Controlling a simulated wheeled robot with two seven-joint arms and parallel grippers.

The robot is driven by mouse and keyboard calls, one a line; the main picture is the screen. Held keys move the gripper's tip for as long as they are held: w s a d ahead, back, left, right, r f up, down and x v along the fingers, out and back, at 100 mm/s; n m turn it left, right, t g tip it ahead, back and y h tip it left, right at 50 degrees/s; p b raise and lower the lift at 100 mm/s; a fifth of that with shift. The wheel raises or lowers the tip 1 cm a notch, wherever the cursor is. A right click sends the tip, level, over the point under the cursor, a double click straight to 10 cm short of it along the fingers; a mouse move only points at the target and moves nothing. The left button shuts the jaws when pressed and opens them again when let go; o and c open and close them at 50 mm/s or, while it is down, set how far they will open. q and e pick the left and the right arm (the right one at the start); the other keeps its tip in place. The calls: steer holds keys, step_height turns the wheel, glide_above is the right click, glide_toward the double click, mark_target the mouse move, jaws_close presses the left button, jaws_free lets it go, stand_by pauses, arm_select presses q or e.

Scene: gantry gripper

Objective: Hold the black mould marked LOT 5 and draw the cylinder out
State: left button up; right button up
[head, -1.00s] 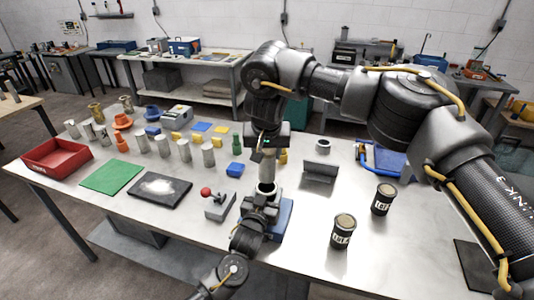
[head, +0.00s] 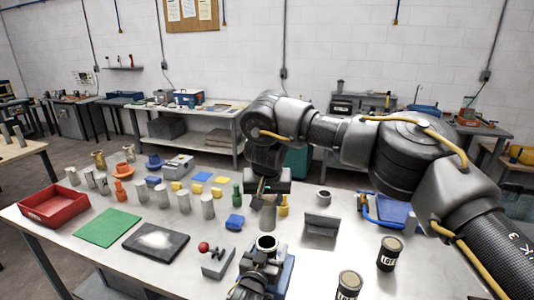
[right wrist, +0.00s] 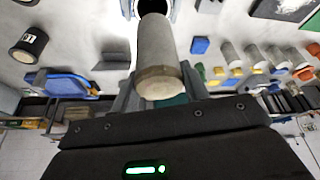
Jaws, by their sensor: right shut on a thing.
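My right gripper (head: 267,192) is shut on a grey cylinder (head: 268,213), which hangs upright over the bench. In the right wrist view the cylinder (right wrist: 158,55) runs from between the fingers towards a dark round opening at the top edge. The cylinder's lower end appears just clear above the rim. My left gripper (head: 262,268) is at the mould, around its lower part; its fingertips are mostly hidden, so its grip is unclear. The mould's lot mark is not readable from here.
Two black labelled moulds (head: 389,254) (head: 348,284) stand to the right. A grey box with a red knob (head: 217,260) is close on the left. A grey angled block (head: 321,225) stands right of the cylinder. Several grey cylinders, a green mat (head: 107,227) and a red tray (head: 55,205) are further left.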

arm_select(q)
steer(key=shift+s, duration=0.1)
steer(key=v, duration=1.1)
steer(key=shift+s, duration=0.35)
